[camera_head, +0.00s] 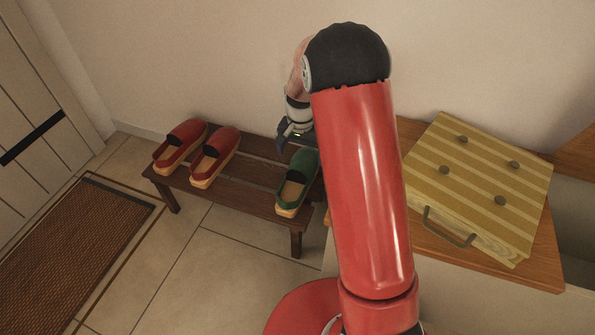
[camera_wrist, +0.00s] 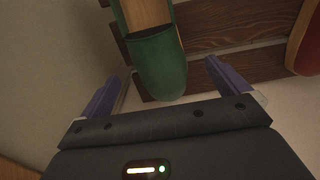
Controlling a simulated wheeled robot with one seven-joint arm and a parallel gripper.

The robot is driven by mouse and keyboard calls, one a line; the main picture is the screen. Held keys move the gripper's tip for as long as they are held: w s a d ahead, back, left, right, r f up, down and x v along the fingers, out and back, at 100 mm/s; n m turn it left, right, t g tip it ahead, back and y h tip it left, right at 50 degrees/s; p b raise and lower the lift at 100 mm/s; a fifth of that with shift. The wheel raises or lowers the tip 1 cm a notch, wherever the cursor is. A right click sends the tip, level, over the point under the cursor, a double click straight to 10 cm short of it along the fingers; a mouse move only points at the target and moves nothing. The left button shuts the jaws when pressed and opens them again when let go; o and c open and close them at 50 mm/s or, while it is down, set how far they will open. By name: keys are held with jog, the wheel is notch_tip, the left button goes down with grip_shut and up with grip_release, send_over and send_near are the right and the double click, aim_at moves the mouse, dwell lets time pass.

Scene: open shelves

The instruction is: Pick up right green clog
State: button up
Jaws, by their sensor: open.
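A green clog (camera_head: 298,182) with a wooden sole rests on the right end of a low dark slatted bench (camera_head: 239,188) in the head view. Part of a green clog also shows in the wrist view (camera_wrist: 158,62), its rounded toe pointing toward my gripper. My gripper (camera_wrist: 160,88) is open, its two purple-grey fingers on either side of the toe end, with nothing held. In the head view my gripper (camera_head: 291,137) is near the clog's toe, at the back of the bench. My red arm covers the area right of this clog, so any second green clog is hidden.
Two red clogs, a left one (camera_head: 180,146) and a right one (camera_head: 215,156), sit on the bench's left part. A striped box (camera_head: 479,190) stands on a wooden cabinet at right. The wall is close behind the bench. A brown mat (camera_head: 75,255) lies at left.

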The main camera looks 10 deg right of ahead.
jog(key=f, duration=0.2)
jog(key=f+b, duration=0.1)
jog(key=f, duration=0.4)
jog(key=shift+s+f+b, duration=0.25)
jog(key=shift+f+b, duration=0.05)
jog(key=shift+f, duration=0.05)
jog(key=c, duration=1.1)
jog(key=shift+c, duration=0.3)
jog(key=shift+r, duration=0.2)
